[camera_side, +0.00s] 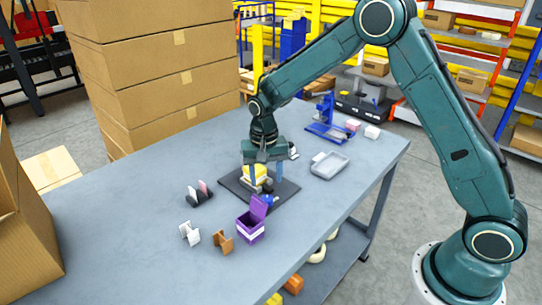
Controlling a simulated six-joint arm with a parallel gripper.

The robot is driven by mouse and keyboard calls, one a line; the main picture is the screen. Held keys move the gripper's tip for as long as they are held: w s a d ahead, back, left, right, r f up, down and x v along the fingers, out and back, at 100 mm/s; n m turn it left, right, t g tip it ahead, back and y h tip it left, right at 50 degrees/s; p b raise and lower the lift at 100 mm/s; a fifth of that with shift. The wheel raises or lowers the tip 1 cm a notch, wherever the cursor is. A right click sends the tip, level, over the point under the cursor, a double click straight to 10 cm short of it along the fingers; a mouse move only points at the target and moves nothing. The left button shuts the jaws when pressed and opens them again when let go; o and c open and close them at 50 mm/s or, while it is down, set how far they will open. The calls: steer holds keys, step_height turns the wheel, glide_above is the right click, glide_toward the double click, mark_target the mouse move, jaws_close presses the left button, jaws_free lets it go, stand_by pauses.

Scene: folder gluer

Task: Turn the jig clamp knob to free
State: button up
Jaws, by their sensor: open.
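The jig stands on a dark square base plate (288,190) in the middle of the table. A yellow block (258,172) sits on it, with a small dark knob-like part (267,185) in front and a blue part (269,198) below that. I take the dark part for the clamp knob, but its setting is too small to read. My gripper (265,178) points down over the jig with its two fingers apart, one on each side of the yellow block. I cannot tell whether a finger touches the jig.
An open purple box (250,228) stands close in front of the plate. Brown (223,241) and white (189,233) holders and a dark rack (200,194) lie to the left. A grey tray (329,166) and a blue stand (326,122) are to the right. The table's left part is clear.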

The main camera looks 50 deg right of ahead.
mark_target(267, 198)
step_height(267, 198, down, 7)
steer(key=shift+d+f, duration=0.1)
steer(key=shift+f, duration=0.1)
stand_by(0.4)
steer(key=c, duration=1)
